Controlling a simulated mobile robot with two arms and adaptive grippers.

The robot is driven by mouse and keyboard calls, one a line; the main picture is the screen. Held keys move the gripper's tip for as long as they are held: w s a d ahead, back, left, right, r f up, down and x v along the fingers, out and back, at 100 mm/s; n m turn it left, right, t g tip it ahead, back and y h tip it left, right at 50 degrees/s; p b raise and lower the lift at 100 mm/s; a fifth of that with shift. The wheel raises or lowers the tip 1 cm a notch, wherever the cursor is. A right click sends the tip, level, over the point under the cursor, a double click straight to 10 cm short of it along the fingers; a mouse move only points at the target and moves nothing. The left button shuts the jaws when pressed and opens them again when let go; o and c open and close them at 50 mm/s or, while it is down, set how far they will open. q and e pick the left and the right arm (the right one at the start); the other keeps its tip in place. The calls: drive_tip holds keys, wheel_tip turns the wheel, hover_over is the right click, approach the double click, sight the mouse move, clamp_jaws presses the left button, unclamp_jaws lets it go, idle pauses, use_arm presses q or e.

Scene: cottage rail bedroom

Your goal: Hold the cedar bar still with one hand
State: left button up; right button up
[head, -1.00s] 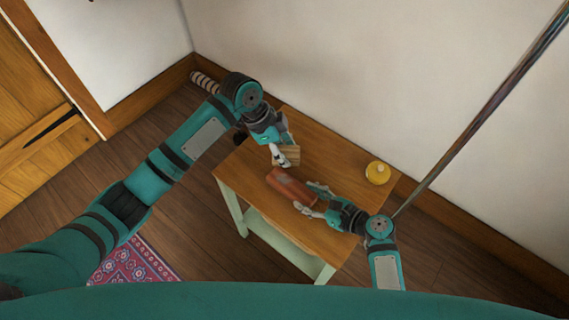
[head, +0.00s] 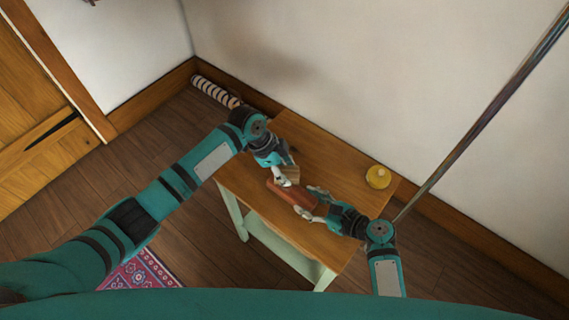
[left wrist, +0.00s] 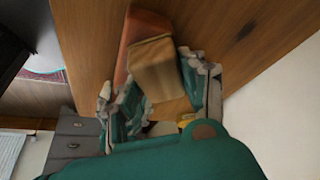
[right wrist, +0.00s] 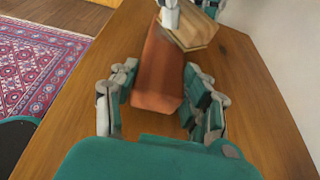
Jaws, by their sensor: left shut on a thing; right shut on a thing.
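The reddish-brown cedar bar (head: 282,189) lies on the wooden table top. My right gripper (head: 311,203) has its fingers on either side of the bar's near end and is shut on it; the bar (right wrist: 157,72) runs away between the fingers in the right wrist view. My left gripper (head: 284,179) is shut on a tan wooden block (head: 292,173). In the left wrist view the block (left wrist: 155,68) covers part of the bar (left wrist: 143,25). The block is at the bar's far end; I cannot tell whether they touch.
A yellow round object (head: 378,177) stands at the table's right end. The table (head: 330,160) is clear toward the wall. A patterned rug (head: 140,272) and a striped roll (head: 215,91) lie on the floor. A slanted pole (head: 490,110) stands at right.

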use_arm(q)
drive_tip(key=s+a, duration=0.2)
drive_tip(key=s, duration=0.1)
drive_tip(key=shift+s+a+r, duration=0.1)
drive_tip(key=shift+s+a, duration=0.05)
drive_tip(key=shift+a, duration=0.1)
drive_tip(key=w+d, duration=0.2)
drive_tip(key=w, duration=0.1)
drive_tip(key=shift+w+d, duration=0.1)
drive_tip(key=shift+d, duration=0.1)
drive_tip(key=shift+a+f, duration=0.1)
drive_tip(key=shift+f, duration=0.15)
drive_tip(key=shift+s+a+r, duration=0.15)
drive_tip(key=shift+s+a, duration=0.4)
drive_tip(key=shift+s, duration=0.25)
drive_tip(key=shift+s+a+r, duration=0.1)
drive_tip(key=shift+s+a, duration=0.4)
drive_tip(key=shift+s, duration=0.25)
drive_tip(key=shift+w+d+f, duration=0.15)
drive_tip(key=shift+w+d, duration=0.4)
drive_tip(key=shift+w, duration=0.15)
drive_tip(key=shift+w+d, duration=0.7)
drive_tip(key=shift+w, duration=0.2)
drive_tip(key=shift+r, duration=4)
drive_tip(key=shift+a, duration=0.1)
